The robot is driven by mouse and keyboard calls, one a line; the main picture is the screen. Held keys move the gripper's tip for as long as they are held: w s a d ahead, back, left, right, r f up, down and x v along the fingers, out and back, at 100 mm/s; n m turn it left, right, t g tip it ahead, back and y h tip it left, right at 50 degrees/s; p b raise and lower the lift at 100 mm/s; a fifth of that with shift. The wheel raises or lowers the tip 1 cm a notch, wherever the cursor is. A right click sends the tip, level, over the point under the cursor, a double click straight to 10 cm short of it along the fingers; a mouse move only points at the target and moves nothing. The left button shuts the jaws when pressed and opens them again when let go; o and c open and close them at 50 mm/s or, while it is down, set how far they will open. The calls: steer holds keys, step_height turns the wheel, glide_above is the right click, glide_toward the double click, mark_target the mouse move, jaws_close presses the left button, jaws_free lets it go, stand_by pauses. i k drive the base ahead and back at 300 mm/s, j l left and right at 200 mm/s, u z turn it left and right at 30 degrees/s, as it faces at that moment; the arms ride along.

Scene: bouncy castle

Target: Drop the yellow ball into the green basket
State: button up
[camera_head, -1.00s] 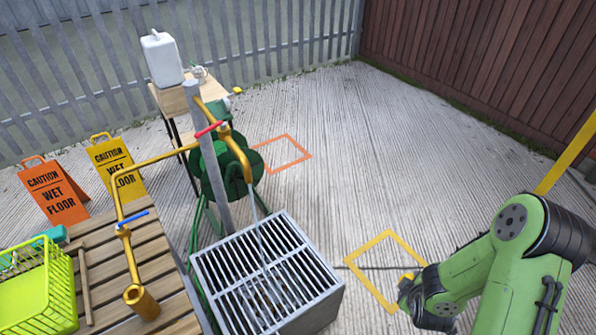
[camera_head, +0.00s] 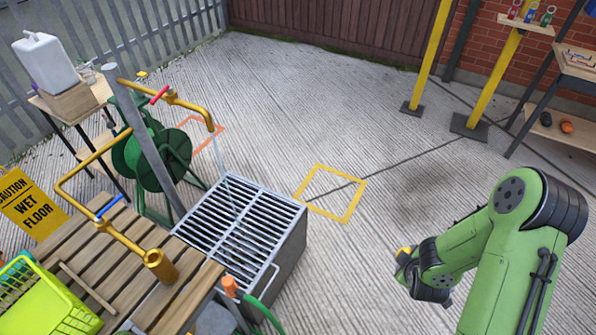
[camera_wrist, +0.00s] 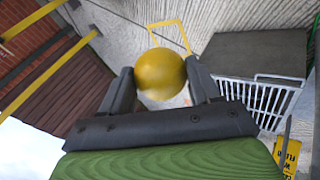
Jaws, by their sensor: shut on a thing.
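The yellow ball (camera_wrist: 160,74) is held between the two dark fingers of my gripper (camera_wrist: 162,86) in the wrist view. In the head view only a small part of the ball (camera_head: 404,251) shows beside my gripper (camera_head: 408,264), at the right of the picture; the fingers there are mostly hidden. My gripper is held out over the concrete, away from the basket. The bright green basket (camera_head: 48,302) sits on the slatted wooden table at the lower left, partly cut off by the picture edge. No ball shows in its visible part.
A grated metal box (camera_head: 285,262) with running water stands between the wooden table (camera_head: 133,262) and my arm. A brass tap pipe (camera_head: 157,262) rises from the table. Yellow posts (camera_head: 480,90) stand at the back right.

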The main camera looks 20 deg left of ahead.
mark_target(50, 300)
steer(key=k+u, duration=0.15)
steer(key=u, duration=0.3)
steer(key=k+j+u, duration=0.1)
steer(key=u, duration=0.4)
steer(key=k+j+u, duration=0.15)
steer(key=u, duration=0.3)
steer(key=k+j+u, duration=0.15)
steer(key=u, duration=0.35)
